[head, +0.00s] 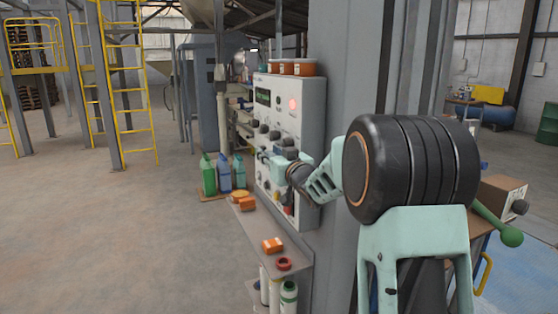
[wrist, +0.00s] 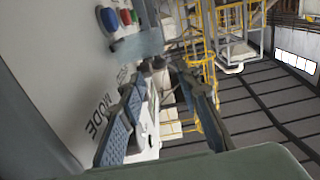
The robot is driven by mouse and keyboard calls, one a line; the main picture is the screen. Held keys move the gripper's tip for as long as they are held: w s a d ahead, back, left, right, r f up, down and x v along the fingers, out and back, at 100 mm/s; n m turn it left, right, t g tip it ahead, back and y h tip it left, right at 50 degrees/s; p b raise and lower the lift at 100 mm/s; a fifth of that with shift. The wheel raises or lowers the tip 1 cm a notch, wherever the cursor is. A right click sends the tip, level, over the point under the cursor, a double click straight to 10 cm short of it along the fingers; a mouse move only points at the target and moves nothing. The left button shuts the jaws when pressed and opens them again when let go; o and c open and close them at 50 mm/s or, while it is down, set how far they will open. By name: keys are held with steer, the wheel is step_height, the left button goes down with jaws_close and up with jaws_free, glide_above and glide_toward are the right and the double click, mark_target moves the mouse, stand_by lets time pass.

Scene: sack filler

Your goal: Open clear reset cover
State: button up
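The grey control panel (head: 313,100) stands at mid-picture in the head view, with a lit red lamp, a green display and dark knobs. My gripper (head: 268,158) is at the panel's front. In the wrist view, my gripper (wrist: 160,76) has its two fingers apart, with the panel face (wrist: 50,60) close on the left. A pale bluish piece (wrist: 140,45) sticks out from the panel beyond the fingertips; I cannot tell whether it is the clear reset cover. The word MODE shows beside the left finger. A white part shows between the fingers, but contact is unclear.
A shelf (head: 268,233) below the panel holds orange boxes and a red ring. Green and blue bottles (head: 208,175) stand behind it. Orange tubs (head: 304,68) sit on the panel's top. A grey column (head: 342,60) rises at right. The floor at left is clear.

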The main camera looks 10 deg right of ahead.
steer(key=s+d, duration=0.1)
steer(key=s, duration=0.7)
steer(key=shift+s+d, duration=0.15)
steer(key=shift+d, duration=0.2)
